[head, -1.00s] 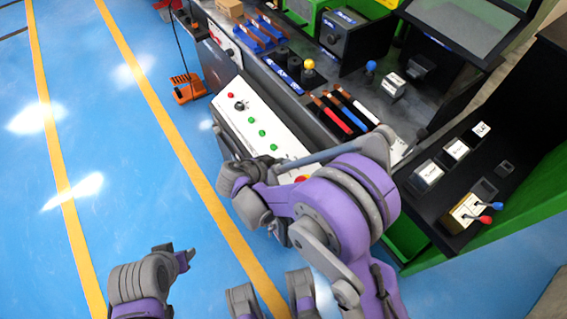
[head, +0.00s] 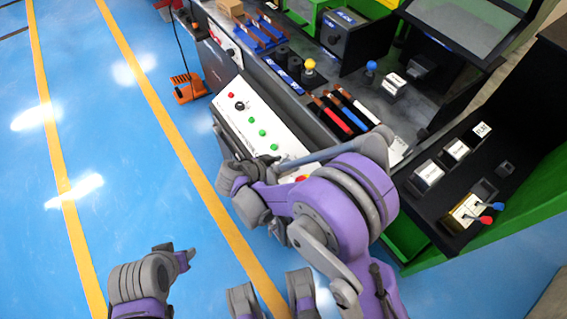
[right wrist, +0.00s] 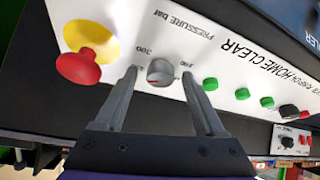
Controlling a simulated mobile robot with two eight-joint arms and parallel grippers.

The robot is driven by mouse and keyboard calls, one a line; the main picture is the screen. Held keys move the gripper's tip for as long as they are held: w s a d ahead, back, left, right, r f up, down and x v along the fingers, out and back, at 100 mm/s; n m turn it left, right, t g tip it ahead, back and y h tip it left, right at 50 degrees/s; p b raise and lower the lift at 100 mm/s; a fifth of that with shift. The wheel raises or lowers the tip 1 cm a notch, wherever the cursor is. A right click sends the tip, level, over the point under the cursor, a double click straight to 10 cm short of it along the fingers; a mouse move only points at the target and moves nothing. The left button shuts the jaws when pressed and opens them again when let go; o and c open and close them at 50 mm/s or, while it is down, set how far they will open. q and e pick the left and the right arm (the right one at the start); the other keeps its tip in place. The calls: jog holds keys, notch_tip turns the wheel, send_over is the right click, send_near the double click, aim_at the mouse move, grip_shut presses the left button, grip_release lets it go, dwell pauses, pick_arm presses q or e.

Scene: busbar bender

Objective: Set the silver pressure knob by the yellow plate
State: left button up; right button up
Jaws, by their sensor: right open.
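The silver pressure knob (right wrist: 160,73) sits on the white panel (right wrist: 225,60), under an upside-down "PRESSURE bar" label, in the right wrist view. A small red mark shows on its lower edge. The yellow plate (right wrist: 101,37) with a red mushroom button (right wrist: 78,66) is to its left. My right gripper (right wrist: 158,76) is open, with one finger on each side of the knob; whether they touch it I cannot tell. In the head view my right arm hides the knob. My left gripper (head: 186,258) is over the floor at lower left, too small to judge its opening.
Green buttons (head: 262,133) and a black selector (head: 240,105) line the panel beside the knob. Black, red and blue bars (head: 340,112) lie on the bench behind it. A box with red and blue levers (head: 470,212) is at right. Blue floor (head: 100,150) at left is clear.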

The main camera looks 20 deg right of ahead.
jog(key=p+v, duration=0.1)
jog(key=v, duration=1)
jog(key=shift+p, duration=0.4)
